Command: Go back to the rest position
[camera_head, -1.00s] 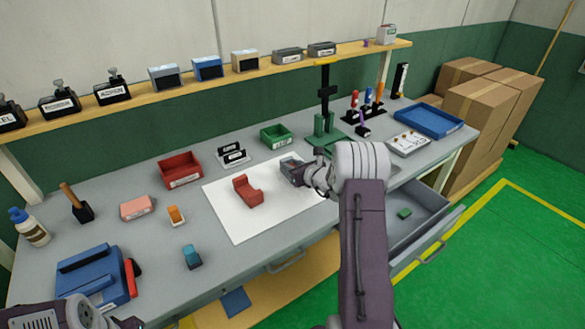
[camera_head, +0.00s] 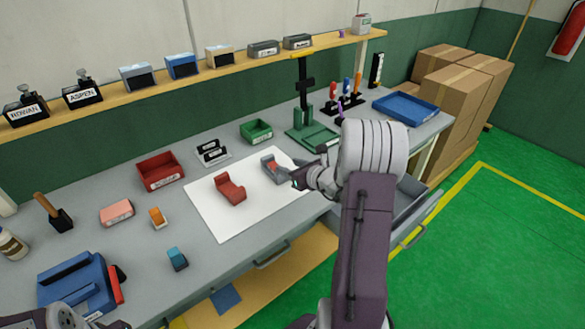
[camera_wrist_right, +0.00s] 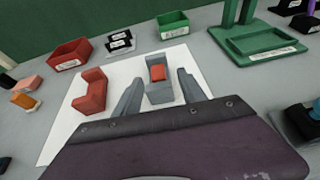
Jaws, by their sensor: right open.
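My right gripper (camera_head: 300,178) is open and empty, just right of a grey clip part (camera_head: 268,160) on the white sheet (camera_head: 212,222). In the right wrist view its two fingers (camera_wrist_right: 160,95) are spread, with the grey part (camera_wrist_right: 159,94) beyond and between them and a small red piece (camera_wrist_right: 158,73) in it. A red clip part (camera_head: 230,189) lies on the sheet to the left; it also shows in the right wrist view (camera_wrist_right: 91,92). Part of my left arm shows at the bottom left corner; its jaws cannot be made out.
A green press stand (camera_head: 310,134), a green bin (camera_head: 256,131) and a red bin (camera_head: 160,172) stand behind the sheet. A blue fixture (camera_head: 75,283) is at front left. An open drawer (camera_head: 408,205) juts out at right below my right arm. A shelf runs along the back.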

